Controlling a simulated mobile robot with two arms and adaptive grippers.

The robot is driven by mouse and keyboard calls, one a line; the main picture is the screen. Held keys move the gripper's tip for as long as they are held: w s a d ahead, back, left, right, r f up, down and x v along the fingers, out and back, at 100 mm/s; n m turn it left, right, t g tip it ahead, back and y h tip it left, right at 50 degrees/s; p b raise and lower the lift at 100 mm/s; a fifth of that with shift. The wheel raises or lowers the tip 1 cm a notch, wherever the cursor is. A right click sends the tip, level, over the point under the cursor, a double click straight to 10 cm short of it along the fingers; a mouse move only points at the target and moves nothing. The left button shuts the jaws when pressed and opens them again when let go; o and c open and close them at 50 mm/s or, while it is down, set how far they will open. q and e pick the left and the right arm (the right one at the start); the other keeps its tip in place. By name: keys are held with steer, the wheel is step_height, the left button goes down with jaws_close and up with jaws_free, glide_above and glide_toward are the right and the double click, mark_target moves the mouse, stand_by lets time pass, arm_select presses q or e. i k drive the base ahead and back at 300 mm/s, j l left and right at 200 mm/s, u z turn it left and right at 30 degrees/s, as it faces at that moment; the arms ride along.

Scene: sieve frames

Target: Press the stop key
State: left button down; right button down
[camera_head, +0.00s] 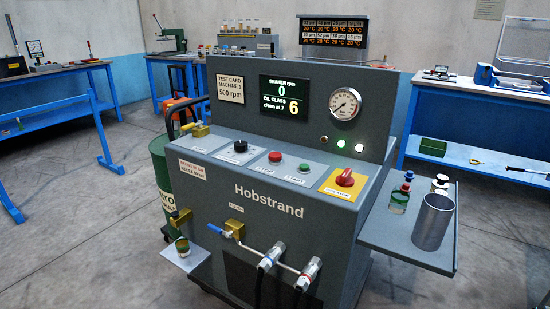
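The stop key is a round red button (275,157) on the sloping top panel of the grey Hobstrand machine (300,205). A small label under it appears to read STOP. A green button (304,168) sits to its right and a black knob (241,146) to its left. A red rotary switch (345,178) on a yellow plate is at the right end of the panel. The display (284,97) reads 0 rpm and oil class 6. Neither of my grippers shows in the head view, and nothing covers the red button.
A side shelf (400,240) at the machine's right holds a metal cylinder (433,222) and small bottles. A green drum (162,172) stands at left. Blue benches line the walls; the left floor is open.

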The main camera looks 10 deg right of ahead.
mark_target(274, 156)
steer(key=i+j+z, duration=0.1)
steer(key=i+z, duration=0.25)
steer(key=i, duration=0.15)
steer(key=i+j+z, duration=0.3)
steer(key=i, duration=0.2)
